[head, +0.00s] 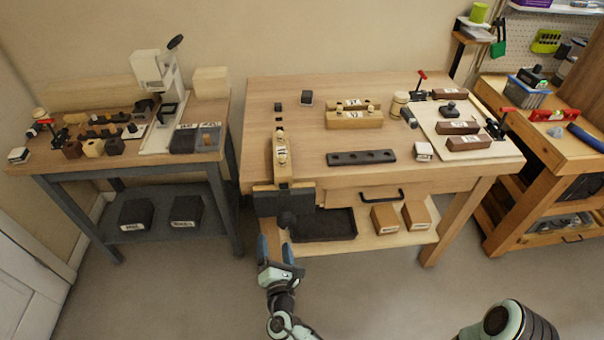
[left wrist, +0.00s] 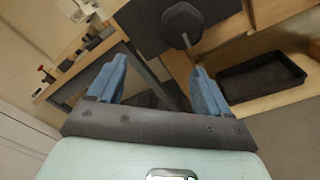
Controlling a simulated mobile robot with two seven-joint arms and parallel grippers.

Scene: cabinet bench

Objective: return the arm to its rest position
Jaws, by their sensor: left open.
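My left gripper (head: 275,250) is in front of the middle bench, low, just below a dark vise-like block with a round knob (head: 287,220) at the bench's front left corner. Its two blue fingers are apart with nothing between them. In the left wrist view the open fingers (left wrist: 158,88) point toward the round dark knob (left wrist: 182,24), which is beyond them. I cannot tell the exact gap to the knob. Part of my right arm (head: 508,325) shows at the bottom right of the head view; its gripper is out of the picture.
The middle bench (head: 230,165) has a drawer with a black handle (head: 382,195) and a lower shelf with a black tray (head: 322,224) and wooden boxes (head: 385,217). A grey-legged table (head: 60,160) stands left, a wooden workbench (head: 550,160) right. The floor in front is clear.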

